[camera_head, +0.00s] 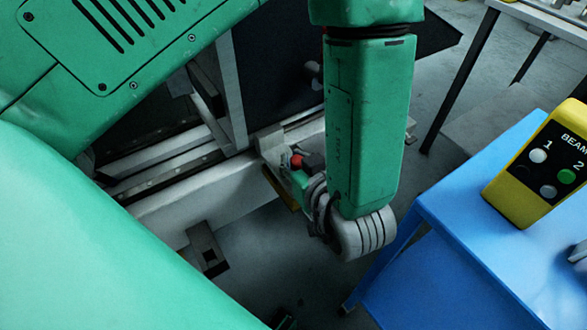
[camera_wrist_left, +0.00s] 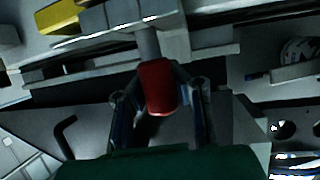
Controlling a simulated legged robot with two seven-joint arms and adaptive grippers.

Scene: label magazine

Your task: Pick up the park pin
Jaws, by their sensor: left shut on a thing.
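The park pin (camera_wrist_left: 157,86) has a red head on a grey shaft that runs into a grey block in the left wrist view. Its red end also shows small in the head view (camera_head: 297,160), beside a pale machine rail. My left gripper (camera_wrist_left: 158,98) has its two fingers on either side of the red head and is shut on it. In the head view the left gripper (camera_head: 309,163) is partly hidden behind my green forearm. The pin's shaft is still at the block; how deep it sits cannot be told. My right gripper is not in view.
The pale rail (camera_head: 180,207) and dark machine panels lie around the pin. A blue table (camera_head: 460,215) stands at the right, bearing a yellow box (camera_head: 541,165) with buttons. A yellow block (camera_wrist_left: 58,17) shows at the upper left of the wrist view.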

